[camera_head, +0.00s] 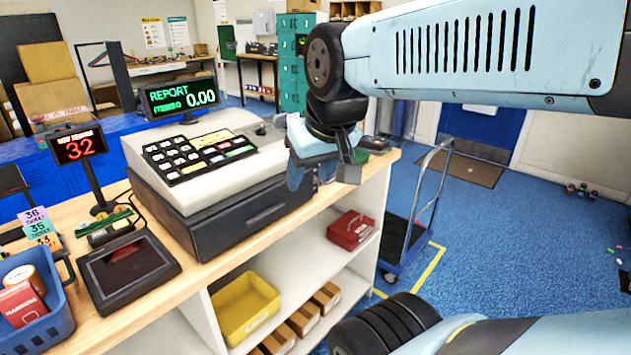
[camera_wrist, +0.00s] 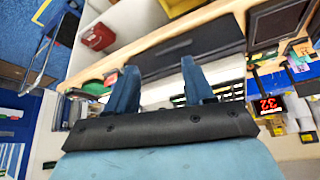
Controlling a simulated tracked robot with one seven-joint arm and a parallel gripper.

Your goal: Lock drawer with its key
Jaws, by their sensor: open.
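The cash drawer (camera_head: 250,215) is the dark box under the beige register (camera_head: 205,160) on the wooden counter. It looks shut, with a recessed pull on its front. In the wrist view the dark drawer front (camera_wrist: 190,50) runs behind the fingers. My gripper (camera_head: 312,178) hangs at the register's right end, near the drawer's far corner. In the wrist view my gripper (camera_wrist: 160,82) has its two blue fingers apart with nothing between them. I cannot make out the key or a keyhole in either view. My gripper hides part of the register's right end.
Below the counter (camera_head: 375,172), shelves hold a yellow bin (camera_head: 245,305), a red box (camera_head: 350,229) and brown boxes. A dark tablet (camera_head: 128,267), a number display (camera_head: 78,146) and a blue basket (camera_head: 35,310) stand left. A cart (camera_head: 405,235) stands right; floor beyond is mostly open.

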